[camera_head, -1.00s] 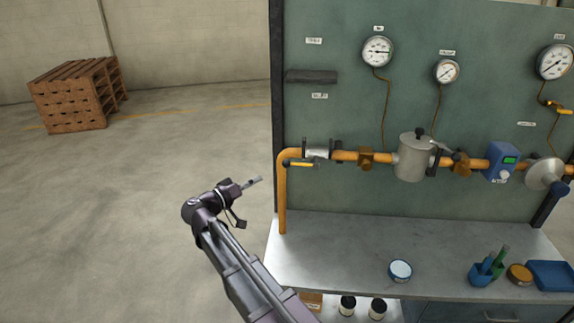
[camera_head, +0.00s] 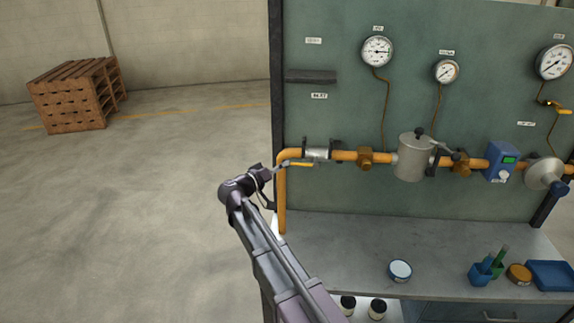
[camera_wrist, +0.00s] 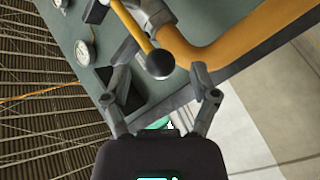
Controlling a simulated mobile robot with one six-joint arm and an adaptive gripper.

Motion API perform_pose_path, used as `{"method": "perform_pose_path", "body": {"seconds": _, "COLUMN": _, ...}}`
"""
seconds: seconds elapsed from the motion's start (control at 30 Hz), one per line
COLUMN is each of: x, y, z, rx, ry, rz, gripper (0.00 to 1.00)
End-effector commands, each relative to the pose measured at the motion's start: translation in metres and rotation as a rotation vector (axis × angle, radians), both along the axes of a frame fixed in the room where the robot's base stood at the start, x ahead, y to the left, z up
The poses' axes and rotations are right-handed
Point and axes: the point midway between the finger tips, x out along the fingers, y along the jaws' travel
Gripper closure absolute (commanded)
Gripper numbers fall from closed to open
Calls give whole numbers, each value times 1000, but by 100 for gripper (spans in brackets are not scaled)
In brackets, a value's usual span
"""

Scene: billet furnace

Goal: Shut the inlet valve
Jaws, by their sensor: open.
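The inlet valve (camera_head: 318,154) is a silver body at the left end of the orange pipe on the green panel. Its yellow lever (camera_head: 301,164) lies roughly along the pipe in the head view. In the wrist view the yellow lever (camera_wrist: 134,25) ends in a dark round knob (camera_wrist: 160,64), which appears between the fingertips. My gripper (camera_head: 279,170) is at the lever's left end, by the pipe's bend. Its fingers are spread on either side of the knob in the wrist view, with no clear contact.
The orange pipe's vertical leg (camera_head: 282,205) stands close to my gripper. The bench (camera_head: 340,245) below holds a round tin (camera_head: 400,271). A filter canister (camera_head: 411,158) and gauges are further right. Open floor lies left, with a wooden pallet stack (camera_head: 70,95) far back.

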Motion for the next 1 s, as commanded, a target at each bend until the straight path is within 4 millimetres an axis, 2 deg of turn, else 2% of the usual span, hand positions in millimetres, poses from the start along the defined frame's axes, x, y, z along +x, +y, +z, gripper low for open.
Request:
{"method": "perform_pose_path", "body": {"seconds": 0.23, "x": 17, "y": -15, "z": 0, "rx": 0, "ry": 0, "rz": 0, "gripper": 24}}
{"method": "perform_pose_path", "body": {"seconds": 0.63, "x": 20, "y": -18, "z": 0, "rx": 0, "ry": 0, "rz": 0, "gripper": 24}}
{"method": "perform_pose_path", "body": {"seconds": 0.67, "x": 20, "y": -18, "z": 0, "rx": 0, "ry": 0, "rz": 0, "gripper": 27}}
{"method": "perform_pose_path", "body": {"seconds": 0.9, "x": 20, "y": -18, "z": 0, "rx": 0, "ry": 1, "rz": -1, "gripper": 98}}
{"method": "perform_pose_path", "body": {"seconds": 1.0, "x": 19, "y": -18, "z": 0, "rx": 2, "ry": 0, "rz": 0, "gripper": 100}}
